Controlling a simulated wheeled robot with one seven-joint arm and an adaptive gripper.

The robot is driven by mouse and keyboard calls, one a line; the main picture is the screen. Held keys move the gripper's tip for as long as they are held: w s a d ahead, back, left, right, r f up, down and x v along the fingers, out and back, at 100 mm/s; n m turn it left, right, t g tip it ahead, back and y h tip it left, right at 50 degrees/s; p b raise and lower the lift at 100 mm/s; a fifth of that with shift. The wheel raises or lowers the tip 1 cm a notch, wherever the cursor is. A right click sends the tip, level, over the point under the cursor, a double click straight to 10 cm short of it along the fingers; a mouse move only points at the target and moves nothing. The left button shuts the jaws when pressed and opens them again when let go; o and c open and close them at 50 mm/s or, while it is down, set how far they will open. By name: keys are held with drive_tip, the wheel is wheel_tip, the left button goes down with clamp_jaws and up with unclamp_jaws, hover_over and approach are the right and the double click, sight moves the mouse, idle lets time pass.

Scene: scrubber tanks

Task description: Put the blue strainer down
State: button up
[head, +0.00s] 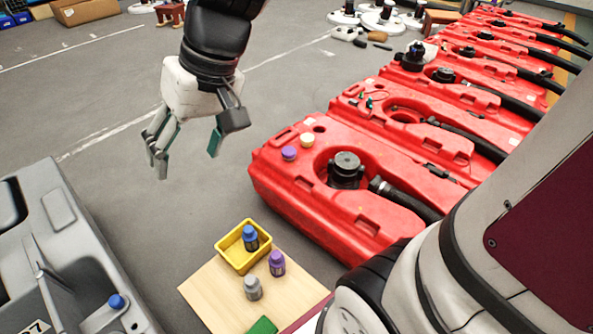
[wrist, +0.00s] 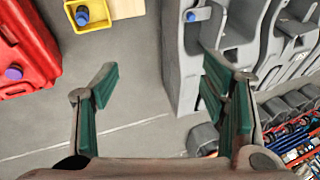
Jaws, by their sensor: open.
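My gripper (head: 187,150) is open and empty, high above the grey floor between the grey tank and the red tanks. A small round blue piece (head: 116,301) sits on the grey tank (head: 75,235) at lower left, well apart from my gripper. It also shows in the wrist view (wrist: 190,16). It may be the blue strainer, but it is too small to tell. A blue-capped bottle (head: 250,238) stands in a yellow bin (head: 232,262).
The bin is on a wooden top (head: 205,290) with a purple bottle (head: 277,263) and a grey bottle (head: 253,288). A red tank (head: 290,190) with a purple cap (head: 289,153) leads a row at right. Floor under my gripper is clear.

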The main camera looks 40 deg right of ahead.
drive_tip(key=s+d+g+h, duration=0.1)
drive_tip(key=s+d, duration=0.3)
drive_tip(key=s, duration=0.7)
drive_tip(key=s+d+m+g+h, duration=0.1)
drive_tip(key=s+d+h, duration=0.2)
drive_tip(key=s, duration=0.8)
drive_tip(key=shift+s+d+m, duration=0.15)
drive_tip(key=shift+d+m, duration=0.15)
drive_tip(key=shift+d, duration=0.8)
